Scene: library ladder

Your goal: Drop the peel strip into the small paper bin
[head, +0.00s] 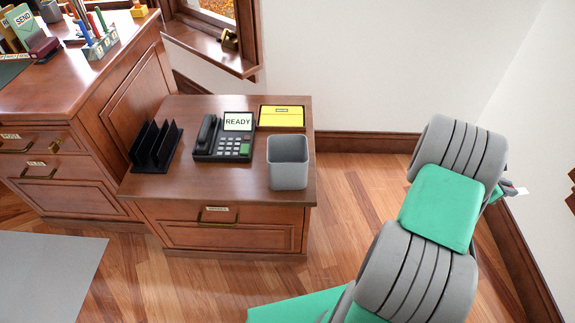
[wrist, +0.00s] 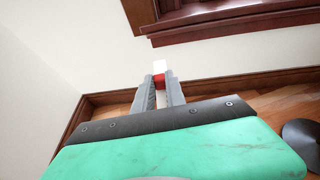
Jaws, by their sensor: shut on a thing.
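The small paper bin (head: 289,178) is a grey, open-topped square container. It stands upright near the right edge of the low wooden cabinet top. My gripper (head: 510,188) is at the far right in the head view, well apart from the bin and partly hidden behind my arm. In the wrist view my gripper (wrist: 159,88) is shut on a thin white strip, the peel strip (wrist: 160,67), with a red part between the fingertips. The strip's white end sticks out past the fingers and also shows in the head view (head: 522,191).
A larger desk (head: 90,80) stands at left. Walls are close behind and right of my gripper.

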